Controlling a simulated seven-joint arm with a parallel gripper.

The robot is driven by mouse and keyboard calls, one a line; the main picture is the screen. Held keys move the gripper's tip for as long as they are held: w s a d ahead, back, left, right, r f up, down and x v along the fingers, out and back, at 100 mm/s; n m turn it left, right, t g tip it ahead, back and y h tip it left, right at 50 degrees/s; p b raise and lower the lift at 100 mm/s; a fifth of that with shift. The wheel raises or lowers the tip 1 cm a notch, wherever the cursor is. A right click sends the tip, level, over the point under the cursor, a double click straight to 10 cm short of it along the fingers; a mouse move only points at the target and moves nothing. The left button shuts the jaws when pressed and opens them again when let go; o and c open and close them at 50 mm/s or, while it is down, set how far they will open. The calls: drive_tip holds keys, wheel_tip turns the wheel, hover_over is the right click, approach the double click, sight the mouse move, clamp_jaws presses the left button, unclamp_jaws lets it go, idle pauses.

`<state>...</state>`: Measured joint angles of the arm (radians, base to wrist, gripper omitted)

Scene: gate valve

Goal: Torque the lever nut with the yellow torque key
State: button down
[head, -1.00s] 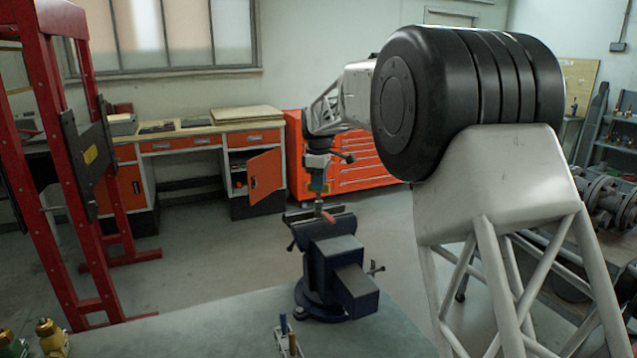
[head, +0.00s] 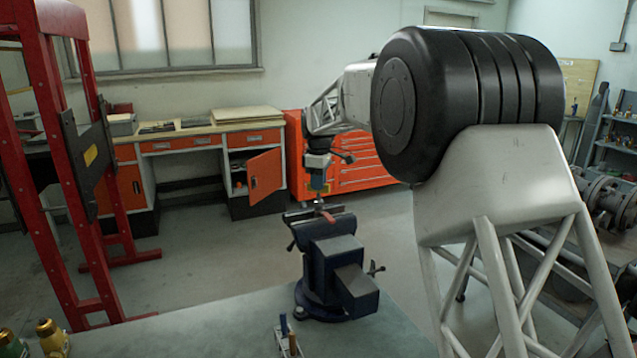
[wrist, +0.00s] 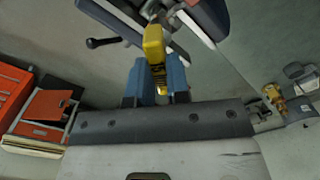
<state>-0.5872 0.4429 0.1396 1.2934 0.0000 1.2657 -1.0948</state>
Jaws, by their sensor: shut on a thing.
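My gripper (head: 318,184) points down above the vise (head: 335,265) in the head view. In the wrist view its two blue fingers (wrist: 158,66) are shut on the yellow torque key (wrist: 153,42). The key sticks out between the fingertips toward the vise (wrist: 205,14). In the head view the key is too small to make out. A small red lever (head: 327,216) shows at the top of the vise jaws, just below my gripper. The lever nut is not discernible, so I cannot tell whether the key touches it.
The vise stands on a grey-green bench (head: 225,325). A small holder with blue and brown handles (head: 288,342) is in front of it. Yellow-topped parts (head: 50,335) sit at the bench's left end. A red press frame (head: 60,150) stands at left. The bench's left middle is clear.

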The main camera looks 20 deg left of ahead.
drive_tip(key=shift+r, duration=0.6)
drive_tip(key=shift+r, duration=1.05)
drive_tip(key=shift+r, duration=0.65)
